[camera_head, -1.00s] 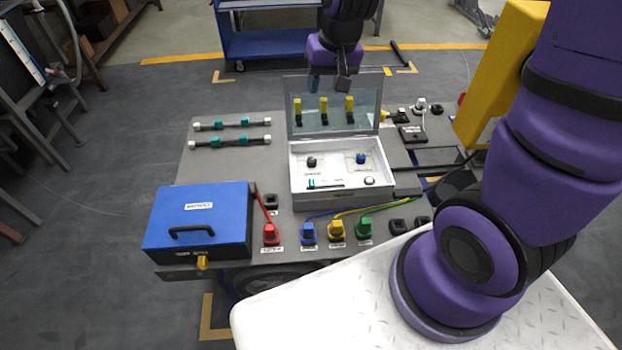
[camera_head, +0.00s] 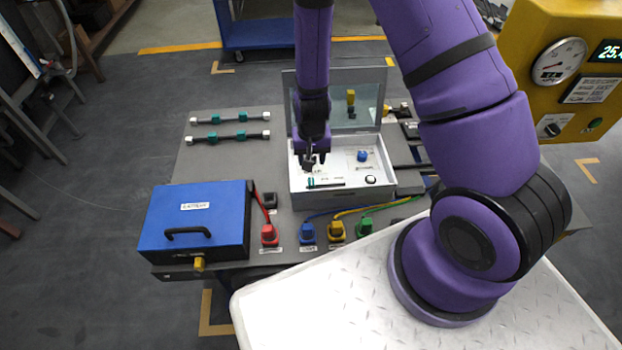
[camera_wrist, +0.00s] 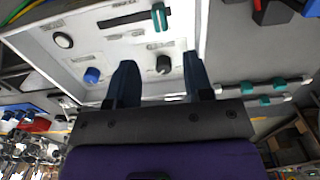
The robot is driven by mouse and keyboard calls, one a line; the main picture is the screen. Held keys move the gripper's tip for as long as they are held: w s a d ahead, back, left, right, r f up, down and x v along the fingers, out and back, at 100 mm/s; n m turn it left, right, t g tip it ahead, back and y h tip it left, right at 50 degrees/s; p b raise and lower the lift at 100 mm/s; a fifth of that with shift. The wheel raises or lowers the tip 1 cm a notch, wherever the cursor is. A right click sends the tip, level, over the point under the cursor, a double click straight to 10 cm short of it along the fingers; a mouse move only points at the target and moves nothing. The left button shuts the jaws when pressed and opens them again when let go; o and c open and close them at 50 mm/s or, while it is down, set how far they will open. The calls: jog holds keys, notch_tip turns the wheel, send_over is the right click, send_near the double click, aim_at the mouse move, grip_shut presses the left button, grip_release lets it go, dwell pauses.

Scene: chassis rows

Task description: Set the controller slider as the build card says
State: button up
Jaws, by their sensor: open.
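The controller is an open white box (camera_head: 345,197) with its clear lid raised at the back. Its slider has a dark track (camera_head: 330,184) and a teal handle (camera_head: 310,182) at the track's left end. In the wrist view the teal handle (camera_wrist: 159,17) stands at the right end of the track (camera_wrist: 122,20). My gripper (camera_head: 308,163) is open and points down over the left part of the box. In the wrist view a black knob (camera_wrist: 163,64) shows between my open fingers (camera_wrist: 160,72), apart from the slider. I cannot make out a readable build card.
The box also holds a blue knob (camera_head: 362,156) and a round white button (camera_head: 370,180). Two rods with teal collars (camera_head: 240,136) lie behind left. A yellow gauge unit (camera_head: 570,80) is at right.

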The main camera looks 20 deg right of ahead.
aim_at(312, 181)
jog(key=shift+f, duration=5.55)
jog(key=shift+d, duration=0.1)
grip_shut()
